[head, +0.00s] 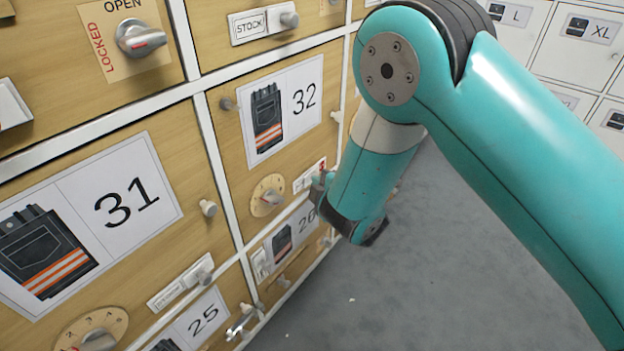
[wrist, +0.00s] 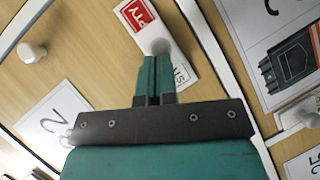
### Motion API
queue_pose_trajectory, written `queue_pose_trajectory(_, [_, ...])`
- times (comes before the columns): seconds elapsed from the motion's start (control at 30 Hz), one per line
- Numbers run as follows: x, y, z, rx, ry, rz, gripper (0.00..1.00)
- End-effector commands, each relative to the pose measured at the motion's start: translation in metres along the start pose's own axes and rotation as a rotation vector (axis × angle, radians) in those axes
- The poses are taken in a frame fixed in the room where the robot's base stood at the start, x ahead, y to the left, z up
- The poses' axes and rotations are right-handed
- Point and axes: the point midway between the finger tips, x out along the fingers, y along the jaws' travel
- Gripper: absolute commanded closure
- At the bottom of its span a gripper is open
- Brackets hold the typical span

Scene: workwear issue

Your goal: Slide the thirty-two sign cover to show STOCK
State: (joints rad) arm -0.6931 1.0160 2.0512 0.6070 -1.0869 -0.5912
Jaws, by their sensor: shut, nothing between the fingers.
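Compartment door thirty-two (head: 225,130) carries a picture card with a dark item and the number 32. Its sign (head: 301,183) is low on the door, partly hidden by my gripper. In the wrist view the sign shows a red end (wrist: 139,14) with part of a word and a white end (wrist: 181,76) with a few letters, apparently the start of STOCK. The cover's round knob (wrist: 160,47) sits between them, so the cover looks partway along. My gripper (wrist: 156,60) is shut and empty, its fingertips right at the knob on the white-end side. I cannot tell whether they touch.
A dial (head: 267,195) is left of the sign on the same door. Door 31 (head: 140,200) is to the left, with its own sign and knobs. Further doors lie below. The grey floor (head: 430,260) is clear to the right.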

Motion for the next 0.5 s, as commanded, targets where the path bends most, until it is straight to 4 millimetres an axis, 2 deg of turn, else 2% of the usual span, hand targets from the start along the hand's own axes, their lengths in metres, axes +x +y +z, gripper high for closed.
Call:
queue_pose_trajectory(0.03, [-0.001,0.011,0.004,0.001,-0.004,-0.001,1.0])
queue_pose_trajectory(0.5, [0.005,0.01,0.022,0.001,0.002,0.004,1.0])
